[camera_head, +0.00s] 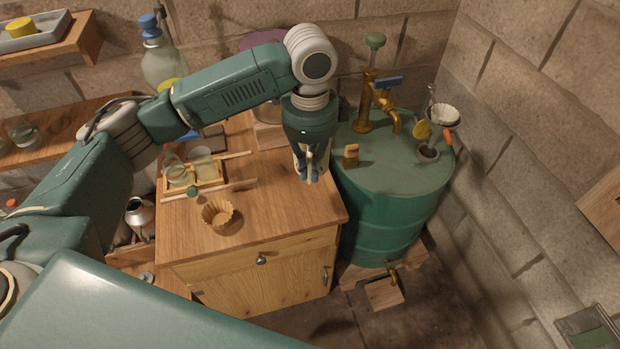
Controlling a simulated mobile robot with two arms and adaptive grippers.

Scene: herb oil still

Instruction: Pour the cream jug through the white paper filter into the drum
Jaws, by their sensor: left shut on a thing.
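The white paper filter (445,114) sits high at the right end of the drum's top, above a dark opening (428,152). The green drum (390,215) stands right of the wooden cabinet. My left gripper (309,178) points down over the cabinet's right edge, beside the drum and well left of the filter. It is shut on a small pale thing, mostly hidden by the fingers; I cannot tell what it is. I cannot make out the cream jug for certain. My right gripper is not in view.
A brass pump (366,105) and brass tap (393,118) rise from the drum top, with a small cork-coloured piece (351,155) nearer.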

